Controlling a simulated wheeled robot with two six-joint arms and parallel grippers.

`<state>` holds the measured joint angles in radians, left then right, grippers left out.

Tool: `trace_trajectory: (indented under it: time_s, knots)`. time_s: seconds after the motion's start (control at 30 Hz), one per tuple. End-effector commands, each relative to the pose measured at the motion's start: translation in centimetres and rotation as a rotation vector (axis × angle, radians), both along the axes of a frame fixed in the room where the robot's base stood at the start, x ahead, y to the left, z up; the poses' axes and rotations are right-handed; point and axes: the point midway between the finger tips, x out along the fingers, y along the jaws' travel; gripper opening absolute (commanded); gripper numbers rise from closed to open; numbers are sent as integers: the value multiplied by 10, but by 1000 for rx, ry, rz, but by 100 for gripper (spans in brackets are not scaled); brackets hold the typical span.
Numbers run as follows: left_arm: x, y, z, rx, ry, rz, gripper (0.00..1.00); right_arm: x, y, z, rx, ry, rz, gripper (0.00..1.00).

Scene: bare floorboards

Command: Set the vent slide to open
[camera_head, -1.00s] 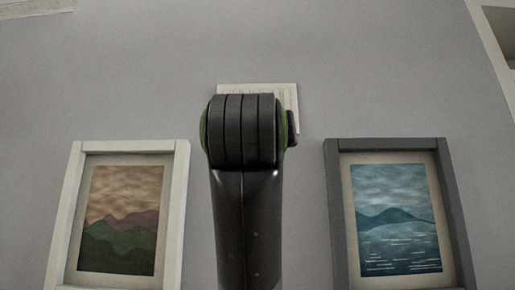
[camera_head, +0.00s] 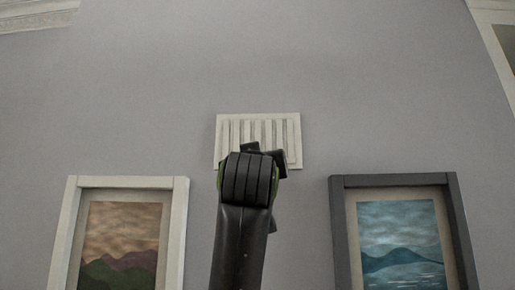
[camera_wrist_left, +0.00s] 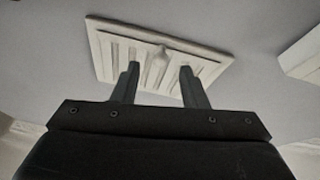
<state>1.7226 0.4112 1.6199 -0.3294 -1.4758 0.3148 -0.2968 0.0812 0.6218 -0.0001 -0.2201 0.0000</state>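The vent (camera_head: 223,135) is a pale slatted plate on the grey wall, its lower middle hidden behind my arm in the head view. In the left wrist view the vent (camera_wrist_left: 101,42) is tilted, with a small pale knob (camera_wrist_left: 159,61) standing out near its middle. My left gripper (camera_wrist_left: 158,77) is open in the left wrist view, its two dark fingers apart below and on either side of the knob. The fingers look empty; contact with the knob cannot be told. My right gripper is not in view.
A white-framed mountain picture (camera_head: 122,247) hangs lower left of the vent. A dark-framed lake picture (camera_head: 400,247) hangs lower right. The wall above and beside the vent is bare.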

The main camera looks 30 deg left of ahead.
Motion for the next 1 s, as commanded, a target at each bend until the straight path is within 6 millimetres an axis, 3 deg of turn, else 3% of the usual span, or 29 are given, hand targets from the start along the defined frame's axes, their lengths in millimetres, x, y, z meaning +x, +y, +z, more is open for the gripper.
trace_trajectory:
  time_s: [0.03,0.23,0.67,0.93,1.0]
  knots:
    - [8,4,7,-1,4,2,39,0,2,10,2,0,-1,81]
    - [25,11,12,-1,3,1,39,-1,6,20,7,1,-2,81]
    - [30,14,13,0,1,0,39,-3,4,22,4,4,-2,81]
    - [30,14,13,0,1,0,4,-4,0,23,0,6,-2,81]
    - [30,14,13,0,1,0,0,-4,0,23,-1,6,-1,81]
